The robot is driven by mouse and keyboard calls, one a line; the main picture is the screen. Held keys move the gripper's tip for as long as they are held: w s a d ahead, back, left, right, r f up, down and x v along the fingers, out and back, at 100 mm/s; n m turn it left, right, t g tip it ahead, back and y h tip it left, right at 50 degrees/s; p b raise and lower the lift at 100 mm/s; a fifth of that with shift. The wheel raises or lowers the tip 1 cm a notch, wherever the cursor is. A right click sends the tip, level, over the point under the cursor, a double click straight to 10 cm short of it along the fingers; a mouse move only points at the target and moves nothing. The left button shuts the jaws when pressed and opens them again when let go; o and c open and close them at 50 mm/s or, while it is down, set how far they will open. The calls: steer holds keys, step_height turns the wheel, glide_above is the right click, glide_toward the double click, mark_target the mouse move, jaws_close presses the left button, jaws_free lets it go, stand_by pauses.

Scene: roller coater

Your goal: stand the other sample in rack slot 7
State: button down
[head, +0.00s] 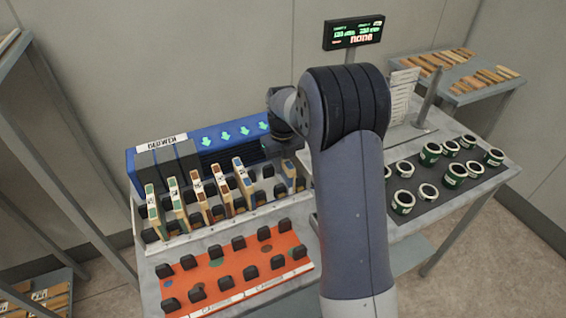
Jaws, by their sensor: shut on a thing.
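My gripper (284,148) is at the right end of the blue machine, partly hidden by my arm. It is shut on a sample panel (289,178), a narrow upright board with a wood-coloured edge and a bluish face. This sample is at the right end of the rack (200,234), with its lower end down among the black slot blocks. I cannot tell whether it is fully seated. Slot numbers are too small to read.
An orange mat (235,270) with black blocks and coloured spots lies in front of the rack. The blue machine (225,133) with green arrows stands behind it. Several open cans (430,153) stand on a dark mat at right. Wood strips lie on a back table (455,90).

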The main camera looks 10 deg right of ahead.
steer(key=shift+f, duration=0.35)
steer(key=c, duration=0.8)
jaws_free()
steer(key=shift+c, duration=0.2)
steer(key=shift+r+p, duration=2.85)
steer(key=shift+r, duration=1.15)
